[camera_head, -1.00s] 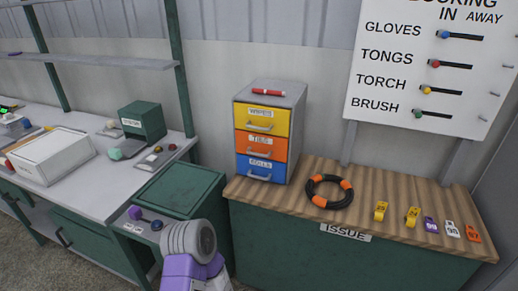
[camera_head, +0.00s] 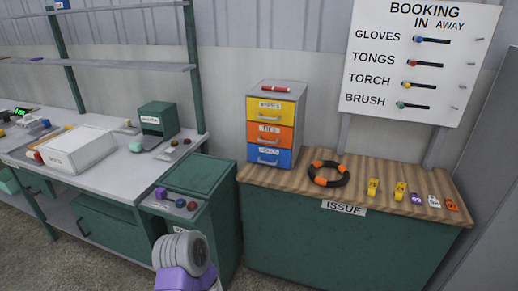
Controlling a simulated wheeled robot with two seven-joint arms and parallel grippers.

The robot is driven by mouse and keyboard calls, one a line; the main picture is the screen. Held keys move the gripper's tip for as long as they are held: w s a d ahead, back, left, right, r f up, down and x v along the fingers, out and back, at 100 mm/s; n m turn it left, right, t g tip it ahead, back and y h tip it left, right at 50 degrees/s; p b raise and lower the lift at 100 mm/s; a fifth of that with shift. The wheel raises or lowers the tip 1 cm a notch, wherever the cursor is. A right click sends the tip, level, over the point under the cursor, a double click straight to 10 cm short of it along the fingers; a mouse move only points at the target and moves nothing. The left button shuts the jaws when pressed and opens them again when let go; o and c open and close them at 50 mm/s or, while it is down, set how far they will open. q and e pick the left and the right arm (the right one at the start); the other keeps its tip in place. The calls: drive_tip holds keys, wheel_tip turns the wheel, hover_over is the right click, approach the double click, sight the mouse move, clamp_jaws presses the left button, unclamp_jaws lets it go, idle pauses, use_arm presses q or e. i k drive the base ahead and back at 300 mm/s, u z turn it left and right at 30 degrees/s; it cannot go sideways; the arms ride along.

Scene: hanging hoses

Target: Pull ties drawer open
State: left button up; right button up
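The ties drawer (camera_head: 270,135) is the orange middle drawer of a small grey cabinet (camera_head: 287,89). Its front is flush with the others, so it is shut. It has a white label and a pale bar handle (camera_head: 268,143). A yellow drawer (camera_head: 271,110) is above it and a blue drawer (camera_head: 269,157) below, both shut. A grey and purple link of my arm shows at the bottom, in front of the green units and well short of the cabinet. Neither of my grippers is in view.
The cabinet stands on a wooden-topped issue counter (camera_head: 388,212). A red cylinder (camera_head: 276,88) lies on the cabinet. A black and orange ring (camera_head: 328,174) and several small tags lie to its right. A grey workbench (camera_head: 99,187) is at left, a booking board (camera_head: 415,62) behind.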

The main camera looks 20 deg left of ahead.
sight(261, 133)
drive_tip(key=u, duration=0.5)
drive_tip(key=i, duration=0.9)
drive_tip(key=u, duration=0.2)
